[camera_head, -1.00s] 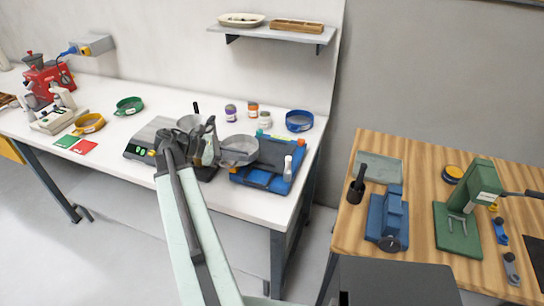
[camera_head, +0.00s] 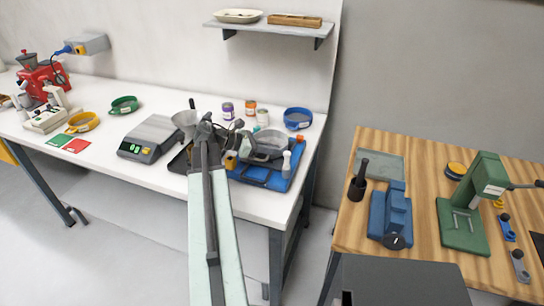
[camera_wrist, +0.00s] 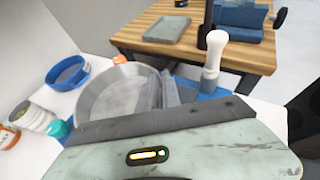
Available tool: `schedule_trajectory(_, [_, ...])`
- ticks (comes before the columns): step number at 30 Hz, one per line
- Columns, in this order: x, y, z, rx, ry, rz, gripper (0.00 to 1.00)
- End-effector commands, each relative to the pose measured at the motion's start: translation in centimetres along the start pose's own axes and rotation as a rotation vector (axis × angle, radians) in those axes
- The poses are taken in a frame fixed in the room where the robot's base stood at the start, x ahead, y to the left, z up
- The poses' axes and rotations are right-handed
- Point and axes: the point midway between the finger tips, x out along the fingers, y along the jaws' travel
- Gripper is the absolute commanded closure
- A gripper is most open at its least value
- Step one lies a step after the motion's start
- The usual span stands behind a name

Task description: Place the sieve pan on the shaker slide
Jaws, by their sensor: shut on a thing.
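The sieve pan (camera_head: 268,143) is a round grey metal pan; it also shows in the wrist view (camera_wrist: 115,92). My gripper (camera_head: 243,150) is shut on the pan's near-side rim, seen between the fingers (camera_wrist: 165,92) in the wrist view. The pan is over the far part of the blue shaker (camera_head: 257,176), whose dark slide frame is partly hidden by the pan and my arm. I cannot tell whether the pan touches the slide. A white-handled tool (camera_head: 285,163) stands upright at the shaker's right side.
Several small jars (camera_head: 250,108) and a blue ring sieve (camera_head: 298,118) stand behind the shaker. A grey funnel (camera_head: 187,120) and a scale (camera_head: 150,138) are to the left. A wooden table (camera_head: 425,190) with tools stands right, across a gap.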

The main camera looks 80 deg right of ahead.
Motion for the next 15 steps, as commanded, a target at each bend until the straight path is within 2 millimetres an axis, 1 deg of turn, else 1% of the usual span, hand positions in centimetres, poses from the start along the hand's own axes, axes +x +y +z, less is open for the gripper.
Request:
schedule_trajectory(5, [-0.09, -0.01, 0.14, -0.001, 0.0, 0.0, 1.0])
schedule_trajectory(8, [0.01, 0.0, -0.13, 0.0, 0.0, 0.0, 1.0])
schedule_trajectory(9, [0.02, 0.0, -0.18, -0.001, 0.001, 0.0, 0.89])
schedule_trajectory(11, [-0.03, 0.0, -0.08, -0.001, 0.001, 0.0, 0.73])
schedule_trajectory(12, [-0.04, 0.0, -0.07, -0.001, 0.001, 0.0, 0.7])
schedule_trajectory(15, [-0.05, 0.01, -0.08, -0.001, 0.001, 0.001, 0.7])
